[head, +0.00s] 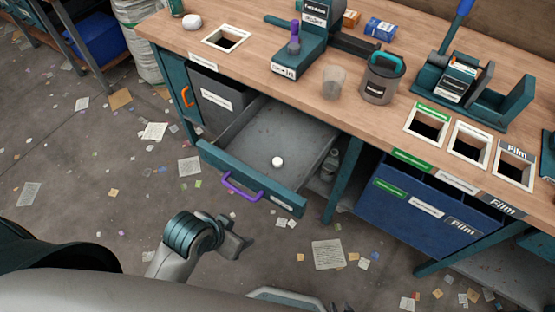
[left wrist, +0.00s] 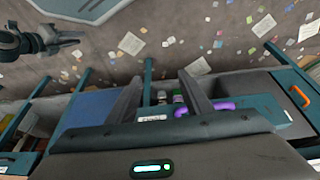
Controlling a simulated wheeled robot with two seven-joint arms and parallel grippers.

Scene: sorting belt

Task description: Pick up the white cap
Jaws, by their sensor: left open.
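The cap cannot be made out in that view. My right gripper (left wrist: 65,42) shows small at the upper left of the left wrist view; its jaw state is unclear.
The workbench (head: 300,88) stands above the drawer. On it are a grey canister (head: 380,82), a clear cup (head: 334,80) and another white roundish item (head: 191,22). A blue bin (head: 425,200) hangs right of the drawer. Paper scraps litter the floor.

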